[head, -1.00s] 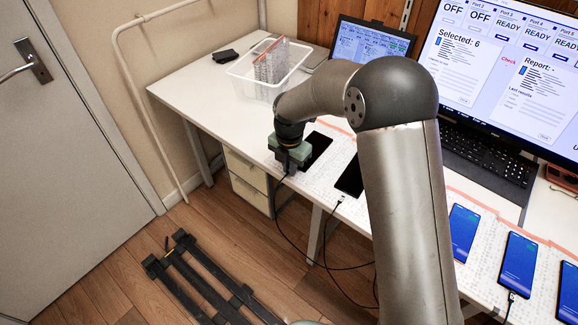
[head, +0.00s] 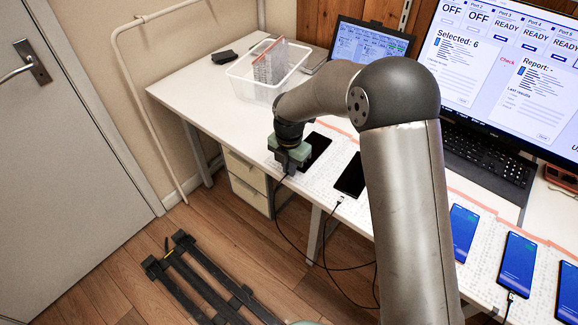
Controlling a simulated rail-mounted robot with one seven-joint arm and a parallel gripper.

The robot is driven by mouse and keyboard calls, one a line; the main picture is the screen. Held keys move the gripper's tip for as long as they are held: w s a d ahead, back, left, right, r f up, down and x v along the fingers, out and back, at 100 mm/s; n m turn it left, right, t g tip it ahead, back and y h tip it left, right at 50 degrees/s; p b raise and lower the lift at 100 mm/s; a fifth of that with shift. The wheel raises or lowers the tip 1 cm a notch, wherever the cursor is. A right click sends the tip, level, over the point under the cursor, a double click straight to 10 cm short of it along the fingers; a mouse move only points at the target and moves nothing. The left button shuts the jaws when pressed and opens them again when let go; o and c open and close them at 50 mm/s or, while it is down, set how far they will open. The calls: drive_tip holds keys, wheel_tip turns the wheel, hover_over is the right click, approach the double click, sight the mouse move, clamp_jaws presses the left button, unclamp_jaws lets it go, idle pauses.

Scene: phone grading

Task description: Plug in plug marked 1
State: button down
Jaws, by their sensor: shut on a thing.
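My gripper (head: 291,163) is at the front edge of the desk (head: 190,94), low over the near end of the leftmost black phone (head: 316,150). It is shut on a plug that is mostly hidden between the jaws. A dark cable (head: 276,196) runs down from under the jaws. I cannot tell whether the plug is in the phone's port. No mark on the plug can be read. A second black phone (head: 351,178) lies to the right, with a cable plug (head: 340,200) at its near end.
Phones with blue screens (head: 464,230) lie further right. A clear bin (head: 255,88), a laptop (head: 368,45), a large monitor (head: 500,70) and a keyboard (head: 478,160) stand behind. Cables hang in front of the desk. A black rack (head: 200,280) lies on the floor.

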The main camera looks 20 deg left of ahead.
idle(0.5)
drive_tip(key=c, duration=1.4)
unclamp_jaws()
drive_tip(key=shift+c, duration=0.2)
drive_tip(key=shift+s+a+r+p, duration=0.1)
drive_tip(key=shift+s+r+p, duration=0.15)
drive_tip(key=shift+r+p, duration=0.8)
drive_tip(key=shift+s+a+r+p, duration=0.15)
drive_tip(key=shift+r+p, duration=0.4)
drive_tip(key=shift+r, duration=0.9)
drive_tip(key=shift+d, duration=0.15)
drive_tip(key=s+d+r+m, duration=0.4)
drive_tip(key=d+r+m, duration=0.25)
drive_tip(key=d, duration=0.25)
drive_tip(key=s+d+r+m, duration=0.4)
drive_tip(key=d+r+m, duration=0.1)
drive_tip(key=d+m, duration=0.35)
drive_tip(key=s+d+r+m, duration=0.1)
drive_tip(key=s+d+m, duration=1)
drive_tip(key=s+m, duration=0.5)
drive_tip(key=shift+s+d+r+p, duration=0.15)
drive_tip(key=shift+d+r+p, duration=0.25)
